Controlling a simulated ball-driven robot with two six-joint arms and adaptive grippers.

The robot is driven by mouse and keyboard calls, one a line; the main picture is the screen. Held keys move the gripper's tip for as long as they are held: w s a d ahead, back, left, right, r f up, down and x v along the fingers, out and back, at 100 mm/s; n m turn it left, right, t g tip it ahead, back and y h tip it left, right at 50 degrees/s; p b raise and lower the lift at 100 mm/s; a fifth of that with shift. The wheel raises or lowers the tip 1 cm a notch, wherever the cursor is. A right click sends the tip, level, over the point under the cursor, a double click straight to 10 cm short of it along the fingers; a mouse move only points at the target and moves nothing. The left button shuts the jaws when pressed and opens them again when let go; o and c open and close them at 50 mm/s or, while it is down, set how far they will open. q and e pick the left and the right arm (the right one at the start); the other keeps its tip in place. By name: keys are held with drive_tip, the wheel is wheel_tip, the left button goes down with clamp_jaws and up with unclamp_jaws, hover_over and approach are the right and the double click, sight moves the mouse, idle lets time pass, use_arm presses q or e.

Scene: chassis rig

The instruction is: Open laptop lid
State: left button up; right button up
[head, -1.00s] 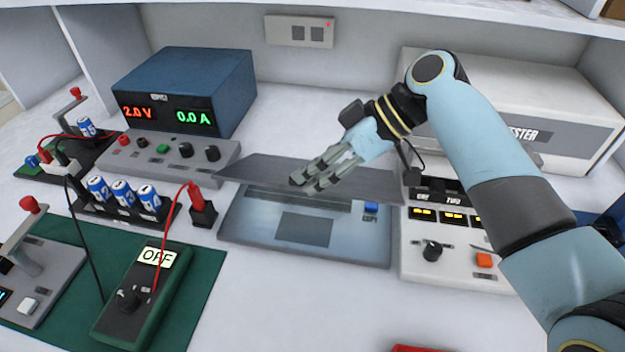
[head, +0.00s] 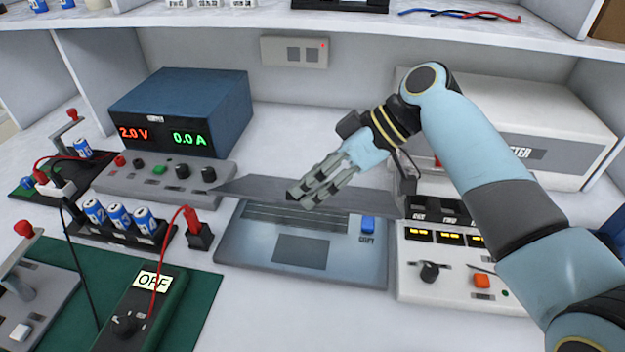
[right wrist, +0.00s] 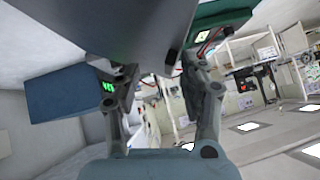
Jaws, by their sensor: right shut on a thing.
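The laptop's base (head: 240,264) lies on the bench with keyboard and touchpad showing. Its dark grey lid (head: 240,188) stands raised behind the keyboard, seen as a thin, foreshortened band. My right gripper (head: 298,197) is shut on the lid near its middle, fingers reaching down to the left. In the right wrist view the dark lid (right wrist: 150,30) sits between the two fingers (right wrist: 158,75). The fingers hide part of the lid. My left gripper is not in view.
A blue power supply (head: 185,105) stands at the back left. A white device with a knob (head: 430,272) sits close right of the laptop. A battery holder (head: 120,232) and a multimeter (head: 140,310) are on the left.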

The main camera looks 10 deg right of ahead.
idle(0.3)
drive_tip(key=v, duration=1.2)
